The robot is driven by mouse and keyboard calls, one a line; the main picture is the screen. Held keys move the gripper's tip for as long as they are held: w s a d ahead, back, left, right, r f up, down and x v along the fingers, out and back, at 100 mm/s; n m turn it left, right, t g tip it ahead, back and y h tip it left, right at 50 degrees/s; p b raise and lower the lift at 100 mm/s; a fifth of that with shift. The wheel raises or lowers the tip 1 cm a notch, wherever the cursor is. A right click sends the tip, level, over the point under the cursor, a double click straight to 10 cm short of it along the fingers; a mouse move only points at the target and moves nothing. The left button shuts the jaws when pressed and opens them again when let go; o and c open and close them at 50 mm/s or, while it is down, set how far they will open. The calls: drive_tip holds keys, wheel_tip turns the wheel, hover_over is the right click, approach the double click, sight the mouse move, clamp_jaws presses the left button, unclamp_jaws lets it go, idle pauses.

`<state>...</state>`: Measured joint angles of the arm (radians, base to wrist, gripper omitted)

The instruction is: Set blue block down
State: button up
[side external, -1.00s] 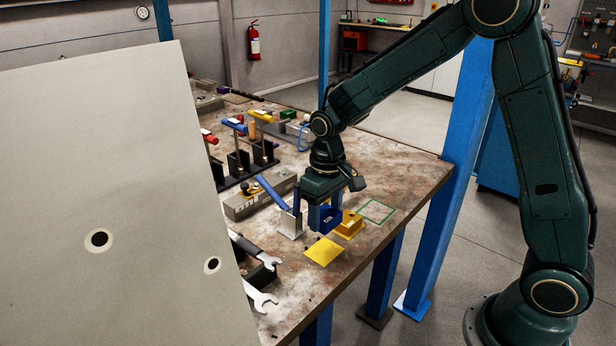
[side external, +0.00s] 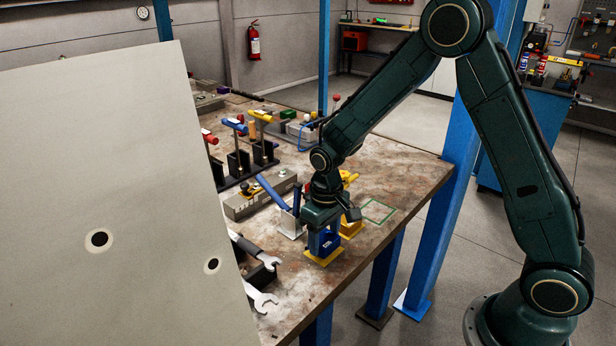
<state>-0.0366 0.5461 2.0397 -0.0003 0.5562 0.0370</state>
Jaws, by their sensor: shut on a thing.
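The blue block (side external: 327,245) is in my gripper (side external: 322,236), low over the yellow square (side external: 323,258) on the bench. The gripper is shut on the block from above. The block hides most of the square, and its lower edge appears at or very near the square's surface; I cannot tell whether it touches. The gripper body hides the block's upper part.
A green outlined square (side external: 378,212) on the bench is empty. A blue-handled tool on a white base (side external: 289,226) stands close to the left. Wrenches (side external: 262,298) lie at the front left.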

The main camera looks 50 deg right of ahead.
sight(324, 238)
drive_tip(key=shift+f, duration=0.45)
drive_tip(key=shift+f, duration=0.1)
drive_tip(key=o, duration=1.1)
drive_tip(key=shift+r, duration=6.1)
